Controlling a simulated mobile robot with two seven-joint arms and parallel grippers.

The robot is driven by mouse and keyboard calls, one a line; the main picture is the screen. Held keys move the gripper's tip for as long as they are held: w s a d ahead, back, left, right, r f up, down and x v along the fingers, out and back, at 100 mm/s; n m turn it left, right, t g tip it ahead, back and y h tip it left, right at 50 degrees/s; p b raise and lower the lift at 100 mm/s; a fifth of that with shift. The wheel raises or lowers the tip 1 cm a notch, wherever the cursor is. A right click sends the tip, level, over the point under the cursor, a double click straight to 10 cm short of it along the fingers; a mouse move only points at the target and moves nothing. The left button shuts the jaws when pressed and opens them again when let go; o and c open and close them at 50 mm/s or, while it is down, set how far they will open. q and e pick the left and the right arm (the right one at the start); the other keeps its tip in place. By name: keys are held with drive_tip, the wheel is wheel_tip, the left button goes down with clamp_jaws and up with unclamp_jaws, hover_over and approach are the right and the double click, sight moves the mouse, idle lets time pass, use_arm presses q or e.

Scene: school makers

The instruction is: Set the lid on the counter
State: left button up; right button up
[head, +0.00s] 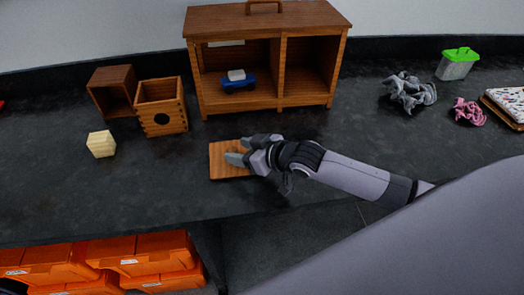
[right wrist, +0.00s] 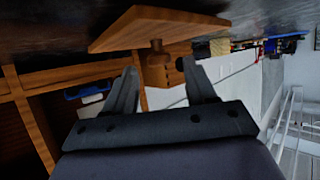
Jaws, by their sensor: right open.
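The lid, a flat square wooden board (head: 220,168), lies flat on the dark counter (head: 110,195) in front of the wooden cabinet. In the right wrist view, which is upside down, the lid (right wrist: 115,34) shows its small round knob (right wrist: 157,46) on the side towards my gripper. My right gripper (head: 237,151) is over the lid in the head view. In the right wrist view its open fingers (right wrist: 160,72) are spread with the knob between and beyond their tips, touching neither. My left gripper is not in view.
A wooden cabinet (head: 280,106) holding a blue toy truck (head: 238,84) stands behind. Left are two wooden boxes (head: 112,92) (head: 162,92) and a pale block (head: 101,144). Right are grey cloth (head: 410,92), pink cloth (head: 468,111) and a green-lidded tub (head: 455,68). Orange bins (head: 155,245) sit below the front edge.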

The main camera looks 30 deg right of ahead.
drive_tip(key=v, duration=1.1)
drive_tip(key=shift+w+a, duration=0.1)
drive_tip(key=s+f+m+g+h, duration=0.2)
drive_tip(key=s+f+g+h, duration=0.15)
drive_tip(key=s, duration=0.75)
drive_tip(key=s+f+m+g+h, duration=0.25)
drive_tip(key=s+f+g, duration=0.2)
drive_tip(key=s, duration=0.65)
drive_tip(key=w+a+f+n+t+y, duration=0.1)
drive_tip(key=w+a+f+t+y, duration=0.1)
drive_tip(key=w+f+t, duration=0.4)
wheel_tip(320, 180, down, 3)
drive_tip(key=shift+w+f+t, duration=0.15)
drive_tip(key=shift+w+t, duration=0.2)
drive_tip(key=shift+t, duration=0.25)
